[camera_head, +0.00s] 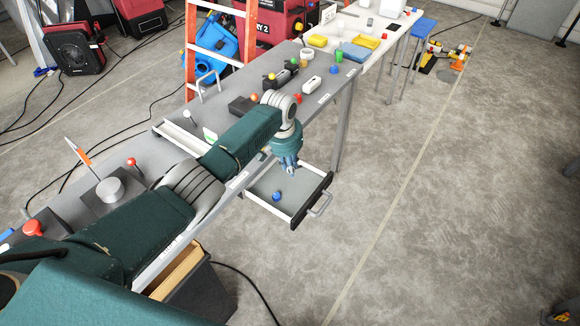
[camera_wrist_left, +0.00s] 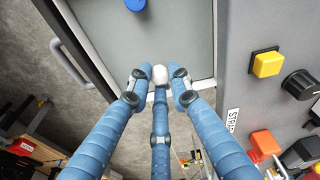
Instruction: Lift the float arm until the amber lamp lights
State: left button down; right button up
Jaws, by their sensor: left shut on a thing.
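My left gripper (camera_head: 289,172) points down over the near side of the open drawer, close to the table edge. In the left wrist view its blue fingers (camera_wrist_left: 160,85) close together around a small pale rounded piece (camera_wrist_left: 160,73). The fingers hide most of this piece, and I cannot tell whether it is part of the float arm. No float arm can be made out clearly. An orange dome (camera_head: 253,97) stands on the table behind my arm, and I cannot tell whether it is the amber lamp or lit. My right gripper is not in view.
The open drawer (camera_head: 310,205) holds a blue round thing (camera_head: 276,196). In the left wrist view a yellow button (camera_wrist_left: 267,64), a black knob (camera_wrist_left: 300,84) and an orange button (camera_wrist_left: 265,143) sit on the tabletop. A white-knobbed lever (camera_head: 187,114) stands farther left.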

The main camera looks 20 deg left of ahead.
pick_arm(q)
jog(key=c, duration=1.9)
grip_release()
jog(key=shift+w, duration=0.1)
jog(key=shift+o, duration=0.2)
notch_tip(320, 180, up, 12)
jog(key=s, duration=0.2)
jog(key=shift+a, duration=0.3)
